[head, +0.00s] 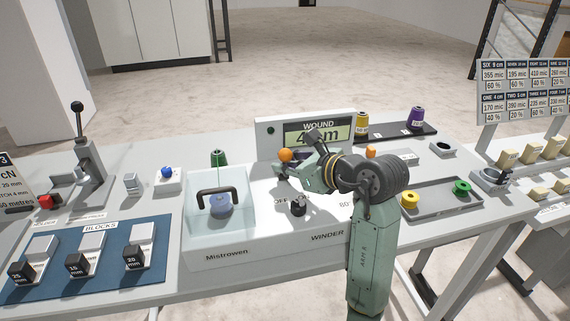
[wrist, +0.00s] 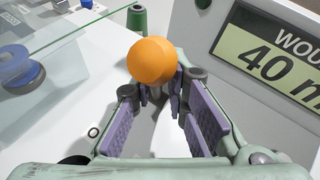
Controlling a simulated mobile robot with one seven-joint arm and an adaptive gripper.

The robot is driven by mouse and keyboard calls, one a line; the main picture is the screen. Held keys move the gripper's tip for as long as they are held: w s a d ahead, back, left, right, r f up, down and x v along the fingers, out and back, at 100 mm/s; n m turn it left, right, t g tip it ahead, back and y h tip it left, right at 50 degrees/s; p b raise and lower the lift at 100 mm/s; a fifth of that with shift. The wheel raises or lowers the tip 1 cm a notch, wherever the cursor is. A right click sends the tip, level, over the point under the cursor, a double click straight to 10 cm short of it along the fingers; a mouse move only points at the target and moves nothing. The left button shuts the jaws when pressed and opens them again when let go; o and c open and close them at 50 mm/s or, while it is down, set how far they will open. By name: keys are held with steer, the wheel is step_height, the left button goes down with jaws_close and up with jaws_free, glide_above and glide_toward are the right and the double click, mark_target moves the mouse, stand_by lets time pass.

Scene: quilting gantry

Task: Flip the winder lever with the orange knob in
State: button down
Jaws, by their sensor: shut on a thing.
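The winder lever's orange knob (head: 286,155) stands in front of the display on the white winder panel. In the wrist view the round orange knob (wrist: 151,60) shows just beyond my fingertips. My gripper (head: 297,166) reaches in from the right at the knob. In the wrist view my gripper (wrist: 165,98) has its purple-padded fingers on either side of the lever just below the knob, shut on it. The lever's lower part is mostly hidden by the fingers.
The WOUND display (wrist: 275,60) reads 40 m and stands close behind the lever. A clear cover with a dark handle (head: 217,192) encloses a blue bobbin at left. A black knob (head: 298,205) sits in front. Green (head: 218,158) and yellow (head: 361,124) spools stand nearby.

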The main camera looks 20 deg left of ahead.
steer(key=shift+s+a, duration=0.2)
steer(key=shift+f+b, duration=0.3)
steer(key=shift+b, duration=0.65)
steer(key=shift+s+d+n+t+y+b, duration=0.1)
steer(key=shift+s+n+t+y+b, duration=0.2)
steer(key=shift+b, duration=0.7)
steer(key=shift+r, duration=0.25)
steer(key=c, duration=1.7)
jaws_free()
steer(key=shift+w, duration=0.1)
